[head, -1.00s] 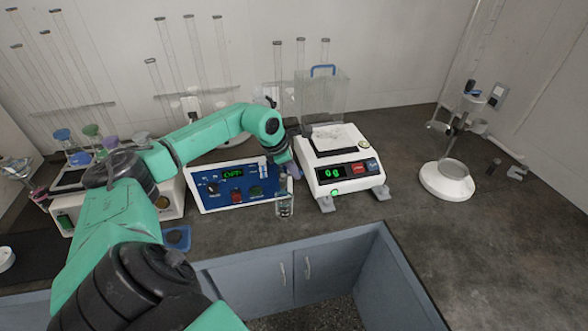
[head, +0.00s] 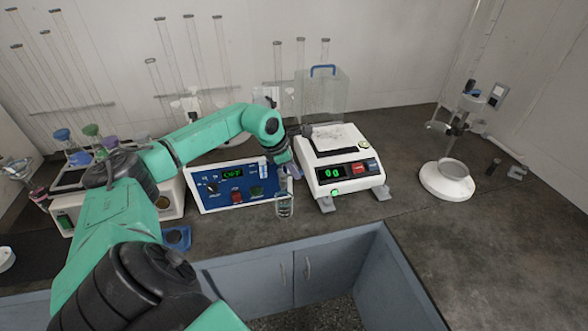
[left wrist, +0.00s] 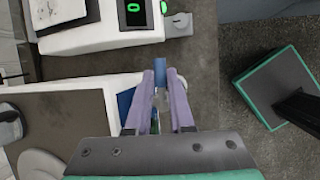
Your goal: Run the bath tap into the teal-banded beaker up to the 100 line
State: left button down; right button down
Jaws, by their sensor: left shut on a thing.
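My left gripper (head: 290,170) is at the right end of the water bath (head: 222,188), beside its blue front panel. In the left wrist view its two purple fingers (left wrist: 162,78) are shut on a small blue piece (left wrist: 159,67), which looks like the tap handle. The fingers hide most of the tap. A clear glass beaker (head: 284,207) stands upright on the counter just below the gripper, apart from the fingers. Its band and graduation lines are too small to read, and I cannot tell its water level. My right gripper is not in view.
A white balance (head: 340,168) showing zero stands close to the right of the beaker. A stand with a round white base (head: 447,182) is farther right. Flasks (head: 75,150) stand at the left. The counter's front edge is close before the beaker; the right counter is mostly clear.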

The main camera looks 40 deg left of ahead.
pick_arm(q)
jog(key=m+b, duration=0.1)
jog(key=m+h+b, duration=0.1)
jog(key=m, duration=0.1)
jog(key=s+m+g+h+b, duration=0.1)
jog(key=m+b, duration=0.1)
jog(key=shift+s+d, duration=0.1)
jog(key=shift+d, duration=0.3)
jog(key=c, duration=0.8)
grip_release()
jog(key=shift+r, duration=0.1)
